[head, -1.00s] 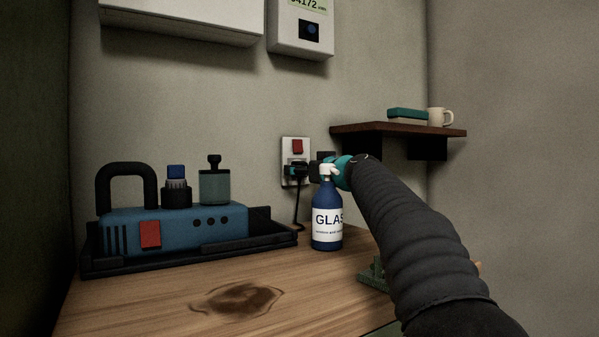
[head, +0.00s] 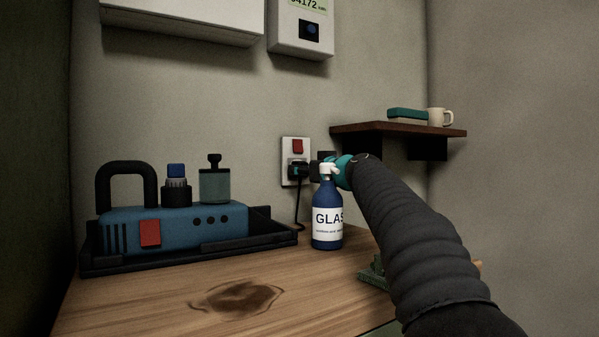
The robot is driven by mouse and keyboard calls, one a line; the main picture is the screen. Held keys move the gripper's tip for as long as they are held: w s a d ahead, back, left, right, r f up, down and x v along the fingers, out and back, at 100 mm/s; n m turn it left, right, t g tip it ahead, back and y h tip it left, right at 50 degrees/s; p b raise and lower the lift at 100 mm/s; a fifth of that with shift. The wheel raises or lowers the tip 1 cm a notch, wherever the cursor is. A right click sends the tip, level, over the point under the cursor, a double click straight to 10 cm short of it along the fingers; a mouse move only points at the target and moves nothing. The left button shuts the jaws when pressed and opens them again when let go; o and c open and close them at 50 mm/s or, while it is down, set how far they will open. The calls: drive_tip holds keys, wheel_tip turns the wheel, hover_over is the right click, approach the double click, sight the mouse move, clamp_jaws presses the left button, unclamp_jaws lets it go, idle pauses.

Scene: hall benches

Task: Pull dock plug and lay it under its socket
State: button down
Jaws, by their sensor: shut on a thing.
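The black dock plug (head: 298,170) is at the white wall socket (head: 287,150), below its red switch. Its black cord hangs down to the bench. I cannot tell whether the plug is fully seated in the socket. My gripper (head: 312,170) reaches in from the right and is shut on the plug. The head of a spray bottle (head: 327,215) hides part of the gripper. The blue dock (head: 175,229) sits in a black tray (head: 190,258) on the left of the bench.
The blue bottle stands upright just in front of my gripper. A green item (head: 372,271) lies partly behind my arm. A shelf (head: 398,131) with a cup (head: 440,117) is at the upper right. The wooden bench (head: 150,305) is clear at the front, with a dark stain.

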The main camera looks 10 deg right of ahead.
drive_tip(key=shift+b+v, duration=0.6)
drive_tip(key=shift+v, duration=2.2)
drive_tip(key=shift+d, duration=0.1)
wheel_tip(320, 180, up, 11)
drive_tip(key=p, duration=1.1)
drive_tip(key=shift+s+f, duration=0.1)
drive_tip(key=shift+f, duration=0.05)
